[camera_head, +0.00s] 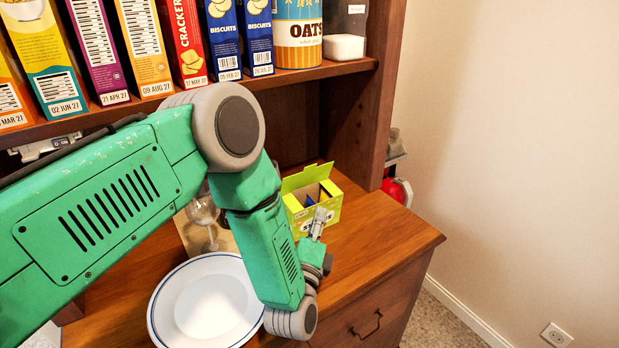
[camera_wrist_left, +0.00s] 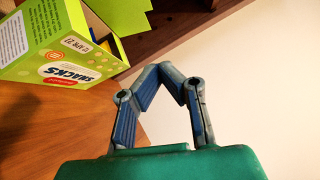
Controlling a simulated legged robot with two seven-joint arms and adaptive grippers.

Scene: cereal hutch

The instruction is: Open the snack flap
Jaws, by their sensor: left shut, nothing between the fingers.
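The lime-green snack box (camera_head: 325,217) stands on the wooden counter, right of the plate. Its top is open: the flap (camera_head: 305,178) stands raised at the back, and dark blue and yellow contents show inside. In the left wrist view the snack box (camera_wrist_left: 62,52) is at upper left, its label reading SNACKS, with the raised flap (camera_wrist_left: 125,16) above it. My left gripper (camera_head: 319,218) is just in front of the box in the head view. In the wrist view the left gripper (camera_wrist_left: 168,68) has its fingertips together, empty and apart from the box. My right gripper is not in view.
A white plate with a blue rim (camera_head: 160,318) lies under my left arm. A glass (camera_head: 202,212) stands behind it, partly hidden. The shelf above holds several cereal and biscuit boxes (camera_head: 190,40) and an oats tin (camera_head: 298,35). The hutch side post (camera_head: 365,100) rises behind the snack box.

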